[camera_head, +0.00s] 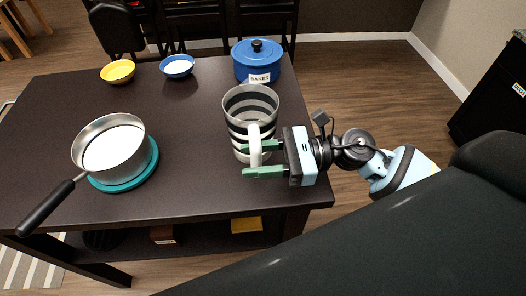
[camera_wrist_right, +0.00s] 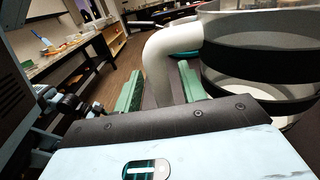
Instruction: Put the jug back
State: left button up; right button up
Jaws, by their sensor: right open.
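The jug (camera_head: 246,106) is striped black and grey with a pale handle (camera_head: 255,144) toward me, standing upright on the dark table at its right part. My right gripper (camera_head: 256,158) is open, its two green fingers on either side of the handle. In the right wrist view the handle (camera_wrist_right: 158,66) rises between the fingers (camera_wrist_right: 158,88), with the jug's striped wall (camera_wrist_right: 262,60) to the right. I cannot tell whether a finger touches the handle. My left gripper is not in view.
A saucepan (camera_head: 112,150) stands on a teal round mat (camera_head: 153,168) at the left, its black handle (camera_head: 46,207) over the front edge. A blue lidded pot (camera_head: 256,62) with a label stands behind the jug. A yellow bowl (camera_head: 117,72) and a blue bowl (camera_head: 177,66) stand at the back. The table's middle (camera_head: 190,115) is clear.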

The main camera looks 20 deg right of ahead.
jog(key=shift+r, duration=0.15)
jog(key=v, duration=0.2)
jog(key=b+v, duration=0.1)
jog(key=v, duration=0.2)
jog(key=shift+s+d+f+b, duration=0.15)
jog(key=shift+d+f+b, duration=0.15)
jog(key=shift+b, duration=0.05)
jog(key=v, duration=0.3)
jog(key=b+v, duration=0.1)
jog(key=v, duration=0.1)
jog(key=shift+d+r, duration=0.25)
jog(key=shift+d, duration=0.15)
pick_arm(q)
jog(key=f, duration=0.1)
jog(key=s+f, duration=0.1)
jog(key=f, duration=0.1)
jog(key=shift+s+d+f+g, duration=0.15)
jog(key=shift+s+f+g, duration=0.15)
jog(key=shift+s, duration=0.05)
pick_arm(e)
jog(key=shift+s+d+r, duration=0.1)
jog(key=shift+s+d, duration=0.05)
jog(key=shift+d, duration=0.15)
